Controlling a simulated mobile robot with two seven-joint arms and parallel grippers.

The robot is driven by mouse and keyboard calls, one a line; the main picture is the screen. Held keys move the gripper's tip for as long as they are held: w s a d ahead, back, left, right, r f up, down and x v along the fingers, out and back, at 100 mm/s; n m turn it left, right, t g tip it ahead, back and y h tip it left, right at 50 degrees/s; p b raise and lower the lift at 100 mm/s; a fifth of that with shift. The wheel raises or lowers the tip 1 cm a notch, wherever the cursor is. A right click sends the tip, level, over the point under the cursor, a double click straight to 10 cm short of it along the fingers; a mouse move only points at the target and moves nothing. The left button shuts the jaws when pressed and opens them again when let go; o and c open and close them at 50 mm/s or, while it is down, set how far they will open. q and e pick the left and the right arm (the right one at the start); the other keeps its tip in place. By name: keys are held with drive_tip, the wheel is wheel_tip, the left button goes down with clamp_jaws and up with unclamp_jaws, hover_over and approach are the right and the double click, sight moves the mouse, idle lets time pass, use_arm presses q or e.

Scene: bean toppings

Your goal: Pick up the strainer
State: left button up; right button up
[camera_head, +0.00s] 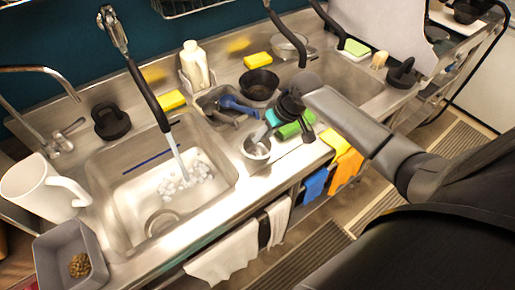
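A small round metal cup-like vessel (257,150), probably the strainer, is at the counter's front edge between the two sinks; its mesh cannot be made out. My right arm comes in from the right and its dark gripper (274,122) points down just above and beside this vessel. The fingers are small and partly hidden, so I cannot tell whether they are open or touch it. My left gripper is not in view.
Left sink (215,190) has running water and ice-like pieces. A white mug (42,188) and grey bin (68,258) stand at left. A black bowl (259,84), blue-handled tool (238,106) in a grey tray and green sponge (296,126) lie near my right gripper.

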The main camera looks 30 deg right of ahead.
hover_over(259, 154)
drive_tip(key=f, duration=0.4)
drive_tip(key=shift+a+f, duration=0.2)
drive_tip(key=shift+a, duration=0.05)
clamp_jaws()
